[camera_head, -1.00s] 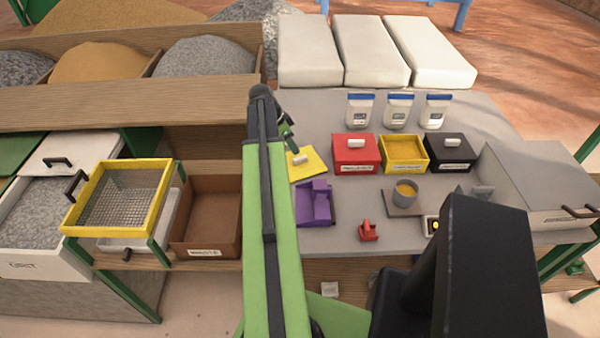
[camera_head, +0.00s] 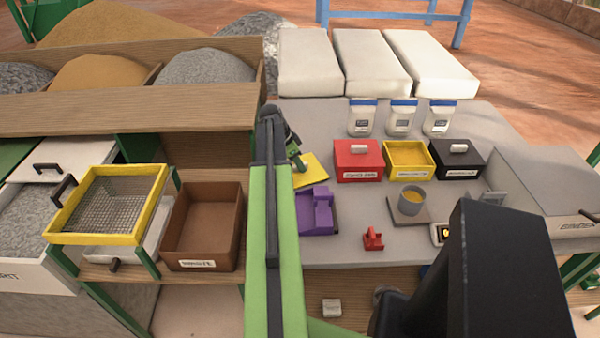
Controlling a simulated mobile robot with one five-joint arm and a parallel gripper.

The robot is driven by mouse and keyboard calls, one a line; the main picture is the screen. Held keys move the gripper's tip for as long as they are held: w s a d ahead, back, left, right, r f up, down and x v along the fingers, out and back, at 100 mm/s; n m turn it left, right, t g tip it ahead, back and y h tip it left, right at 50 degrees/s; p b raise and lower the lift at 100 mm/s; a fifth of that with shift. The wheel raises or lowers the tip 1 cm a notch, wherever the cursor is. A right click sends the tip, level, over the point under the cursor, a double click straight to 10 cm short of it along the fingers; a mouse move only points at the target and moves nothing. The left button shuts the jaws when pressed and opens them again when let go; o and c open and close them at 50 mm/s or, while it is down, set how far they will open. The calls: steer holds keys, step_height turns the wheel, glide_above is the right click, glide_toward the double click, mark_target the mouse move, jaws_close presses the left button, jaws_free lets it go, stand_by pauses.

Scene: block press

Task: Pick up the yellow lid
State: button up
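The yellow lid (camera_head: 312,174) lies flat on the grey table, left of the red box and behind the purple block press. It is a square plate, and its pale handle is mostly hidden by my gripper (camera_head: 301,164). My gripper is at the end of my green arm, at the lid's handle. The fingers are too small and partly covered to tell whether they are open or shut on the handle. The open yellow box (camera_head: 408,158) stands between the red box and the black box and holds yellow material.
A red lidded box (camera_head: 357,165) and a black lidded box (camera_head: 458,163) stand at the right. The purple press (camera_head: 316,212), a red item (camera_head: 373,239) and a grey cup (camera_head: 411,200) are nearer. A brown bin (camera_head: 202,225) and a yellow-framed sieve (camera_head: 108,205) are left.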

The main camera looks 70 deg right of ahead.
jaws_close()
step_height(320, 180, up, 10)
steer(key=p, duration=1)
steer(key=shift+r, duration=0.25)
